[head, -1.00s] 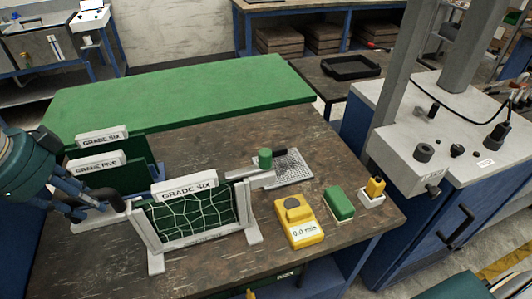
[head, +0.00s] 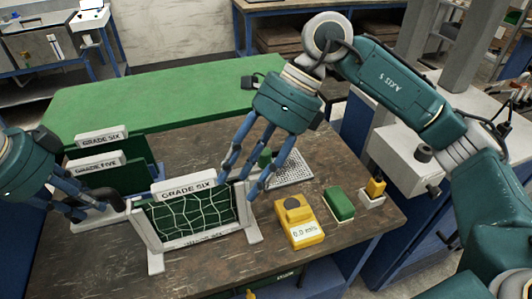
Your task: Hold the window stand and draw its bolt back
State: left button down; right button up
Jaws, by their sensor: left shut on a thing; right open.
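The window stand (head: 156,262) is a white upright frame labelled GRADE SIX around a dark green pane with a pale net of lines. It stands on the bench's near left. My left gripper (head: 92,212) is shut on the dark handle (head: 108,196) at the stand's left side. My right gripper (head: 240,186) is open and points down by the stand's right post. I cannot tell whether its fingers touch the bolt, whose bar is mostly hidden.
A yellow meter (head: 299,222) reading 0.0, a green block (head: 339,204) and a yellow item in a white holder (head: 373,192) stand to the right. A perforated plate (head: 293,168) lies behind. Two more labelled stands (head: 95,160) are at the back left. Bare bench (head: 310,265) shows in front.

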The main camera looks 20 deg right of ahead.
aim_at(267, 153)
jog(key=w+d+r+t+h, duration=0.4)
jog(key=d+r, duration=0.3)
jog(key=d, duration=0.4)
jog(key=shift+y, duration=0.5)
jog(key=x, duration=1.2)
jog(key=shift+w+a, duration=0.2)
jog(key=shift+w, duration=0.15)
jog(key=shift+c, duration=0.5)
grip_shut()
